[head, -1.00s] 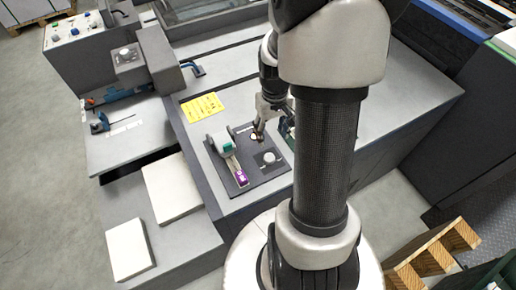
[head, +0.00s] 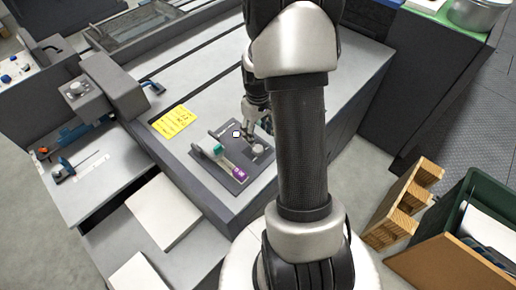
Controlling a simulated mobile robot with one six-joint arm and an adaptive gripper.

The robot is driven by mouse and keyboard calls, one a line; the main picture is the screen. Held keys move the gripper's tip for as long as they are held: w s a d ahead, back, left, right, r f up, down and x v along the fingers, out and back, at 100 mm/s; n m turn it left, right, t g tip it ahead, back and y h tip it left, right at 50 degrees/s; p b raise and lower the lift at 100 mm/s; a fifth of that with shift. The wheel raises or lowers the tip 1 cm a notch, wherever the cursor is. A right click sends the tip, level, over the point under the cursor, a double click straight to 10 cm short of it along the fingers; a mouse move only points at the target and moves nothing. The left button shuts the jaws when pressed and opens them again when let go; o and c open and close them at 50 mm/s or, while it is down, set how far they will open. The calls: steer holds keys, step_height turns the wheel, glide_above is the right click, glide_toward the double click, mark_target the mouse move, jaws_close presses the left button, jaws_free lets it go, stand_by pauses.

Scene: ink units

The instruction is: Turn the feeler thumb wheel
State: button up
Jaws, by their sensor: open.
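A dark plate (head: 236,182) lies on the grey machine top. Near its right edge is a round pale grey knob (head: 257,151), which looks like the thumb wheel. My gripper (head: 259,138) points down at the knob from just behind it, open. Whether its fingers touch the knob or stand around it is too small to tell. A small white diamond-shaped spot (head: 236,133) shows on the plate to the left of the gripper. A bar with a teal block (head: 218,149) and a purple end piece (head: 239,173) lies along the plate's left side.
A yellow label (head: 174,121) lies on the machine top left of the plate. A grey box unit (head: 112,87) stands farther left. White stacks (head: 163,212) lie below left. A wooden pallet (head: 402,206) and green crate (head: 470,195) are at right.

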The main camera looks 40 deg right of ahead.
mark_target(258, 148)
step_height(258, 148, down, 8)
steer(key=shift+f+b, duration=0.1)
steer(key=shift+b, duration=1)
